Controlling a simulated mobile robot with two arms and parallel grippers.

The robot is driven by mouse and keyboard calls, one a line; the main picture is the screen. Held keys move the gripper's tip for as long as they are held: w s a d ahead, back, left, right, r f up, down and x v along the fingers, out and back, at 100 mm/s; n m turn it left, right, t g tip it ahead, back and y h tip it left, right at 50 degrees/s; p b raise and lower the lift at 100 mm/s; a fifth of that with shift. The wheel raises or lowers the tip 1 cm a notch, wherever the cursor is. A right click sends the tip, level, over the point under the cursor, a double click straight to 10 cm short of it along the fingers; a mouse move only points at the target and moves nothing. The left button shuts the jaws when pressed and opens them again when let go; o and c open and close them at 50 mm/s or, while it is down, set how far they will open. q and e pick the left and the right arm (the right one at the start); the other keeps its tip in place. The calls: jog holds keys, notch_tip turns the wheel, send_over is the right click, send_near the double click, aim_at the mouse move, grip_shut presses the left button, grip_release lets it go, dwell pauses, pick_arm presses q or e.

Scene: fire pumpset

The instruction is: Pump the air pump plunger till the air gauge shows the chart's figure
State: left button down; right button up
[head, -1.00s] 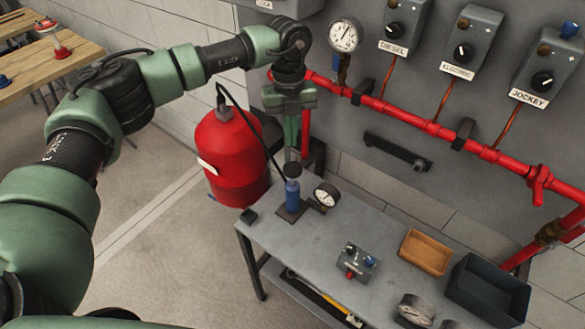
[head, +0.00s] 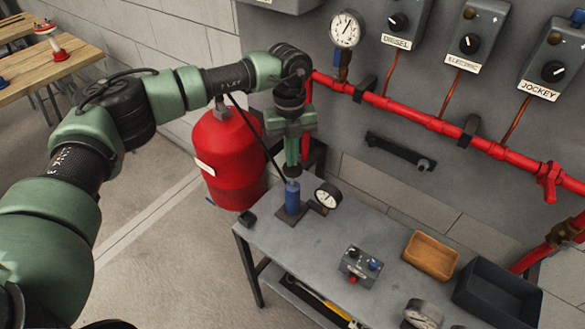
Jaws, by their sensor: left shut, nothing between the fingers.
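The air pump is a small blue cylinder (head: 292,199) standing upright on a dark base on the grey workbench, with a black hose running from it toward the red tank. My left gripper (head: 291,174) points straight down over the pump, its fingers shut and empty. The fingertips are at the pump's top, and they hide most of the plunger knob. I cannot tell whether they touch it. The air gauge (head: 328,195) is a small round white dial just right of the pump; its reading is too small to make out. I see no chart. My right gripper is out of view.
The red tank (head: 230,160) stands left of the workbench (head: 315,245). A small control box (head: 358,266), a tan tray (head: 431,256) and a dark bin (head: 497,293) are on the bench to the right. A red pipe (head: 400,109) runs along the wall behind.

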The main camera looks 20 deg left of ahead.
aim_at(291, 169)
pick_arm(q)
jog(key=shift+f, duration=0.1)
notch_tip(291, 169, down, 5)
jog(key=b, duration=0.3)
jog(key=shift+s+r, duration=0.1)
jog(key=shift+r, duration=0.1)
jog(key=w, duration=0.1)
jog(key=w+a+r+b, duration=0.1)
jog(key=shift+w+a, duration=0.3)
jog(key=shift+w, duration=0.1)
jog(key=shift+r, duration=0.1)
notch_tip(291, 169, up, 8)
jog(key=b, duration=0.1)
jog(key=shift+w+a+b, duration=0.2)
jog(key=shift+w+b, duration=0.15)
jog(key=shift+b, duration=0.05)
